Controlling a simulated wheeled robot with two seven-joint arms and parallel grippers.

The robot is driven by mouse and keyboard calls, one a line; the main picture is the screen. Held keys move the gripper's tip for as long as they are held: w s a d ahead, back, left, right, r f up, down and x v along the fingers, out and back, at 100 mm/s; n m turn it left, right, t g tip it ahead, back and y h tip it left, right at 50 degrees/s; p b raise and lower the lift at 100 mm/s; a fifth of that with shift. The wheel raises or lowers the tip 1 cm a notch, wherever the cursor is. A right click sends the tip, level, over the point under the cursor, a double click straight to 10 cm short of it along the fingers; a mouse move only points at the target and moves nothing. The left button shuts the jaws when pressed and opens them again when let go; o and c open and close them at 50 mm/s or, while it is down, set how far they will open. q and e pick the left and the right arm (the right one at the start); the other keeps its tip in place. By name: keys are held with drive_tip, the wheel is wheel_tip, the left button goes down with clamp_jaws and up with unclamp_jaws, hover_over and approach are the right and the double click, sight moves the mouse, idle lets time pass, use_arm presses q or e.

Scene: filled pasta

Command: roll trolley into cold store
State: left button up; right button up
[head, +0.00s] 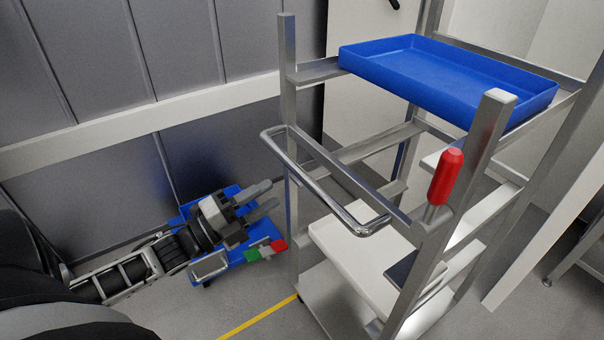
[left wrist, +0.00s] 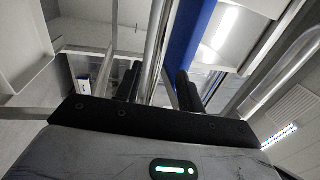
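A metal-frame trolley (head: 289,150) stands upright at centre-right in the head view. Its chrome push handle (head: 330,190) juts out towards the left and front. My left gripper (head: 268,197) is low, left of the trolley and apart from the handle in the head view. Its two fingers are spread with nothing between them. In the left wrist view the gripper (left wrist: 157,88) shows its dark fingers apart, with a shiny bar (left wrist: 156,45) beyond the gap; I cannot tell which bar it is. A pale opening behind the trolley may be the cold store. My right gripper is not visible.
A blue tray (head: 440,72) lies on the trolley top. A red grip (head: 446,177) is on its near post, and pale boxes sit on lower shelves. A blue floor unit with green and red pedals (head: 265,250) is below my gripper. A yellow line (head: 258,318) marks the floor.

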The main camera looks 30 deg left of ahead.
sight(302, 175)
use_arm(q)
drive_tip(key=x, duration=0.9)
drive_tip(key=shift+w+d, duration=0.1)
clamp_jaws()
